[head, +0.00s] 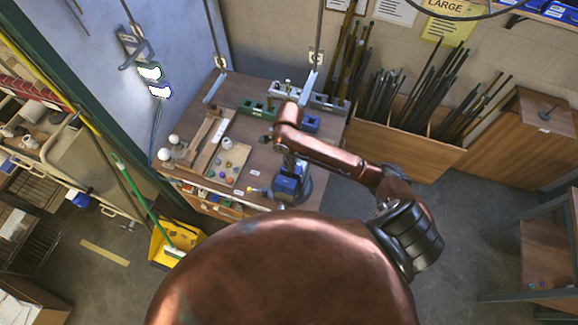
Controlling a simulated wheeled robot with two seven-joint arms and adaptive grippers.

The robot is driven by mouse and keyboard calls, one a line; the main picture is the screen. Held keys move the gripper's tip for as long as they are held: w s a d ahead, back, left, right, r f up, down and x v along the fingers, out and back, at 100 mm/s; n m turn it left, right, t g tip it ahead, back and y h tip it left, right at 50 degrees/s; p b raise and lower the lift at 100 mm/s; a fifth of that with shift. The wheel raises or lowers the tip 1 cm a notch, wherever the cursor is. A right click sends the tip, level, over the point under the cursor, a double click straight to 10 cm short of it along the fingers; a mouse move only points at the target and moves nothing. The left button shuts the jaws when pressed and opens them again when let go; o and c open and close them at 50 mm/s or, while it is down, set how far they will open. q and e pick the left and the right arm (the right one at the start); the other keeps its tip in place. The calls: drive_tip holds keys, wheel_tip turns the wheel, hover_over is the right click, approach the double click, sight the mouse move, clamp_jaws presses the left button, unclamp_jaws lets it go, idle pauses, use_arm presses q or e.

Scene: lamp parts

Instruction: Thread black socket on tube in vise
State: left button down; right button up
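A blue vise (287,185) stands at the front right of the brown workbench (190,130). My copper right arm reaches in from the right over the bench. Its wrist is just behind and above the vise, and the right gripper (291,163) appears to point down there. The gripper is small and dark, so I cannot tell whether its fingers are open or shut, or whether it holds anything. I cannot make out the black socket or the tube at the vise. My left gripper is out of view.
A wooden board with small coloured pieces (228,165) and white bulbs (165,154) occupy the bench's left side. Green (257,107) and blue (309,123) blocks stand at the back. A wooden bin with dark rods (415,140) is right of the bench. A yellow dustpan (172,240) stands in front.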

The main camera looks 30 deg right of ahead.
drive_tip(key=m, duration=0.4)
drive_tip(key=shift+f+m, duration=0.15)
drive_tip(key=shift+m, duration=0.25)
drive_tip(key=o, duration=1.2)
drive_tip(key=shift+c, duration=0.2)
drive_tip(key=n, duration=0.3)
drive_tip(key=shift+n, duration=0.3)
drive_tip(key=n, duration=0.3)
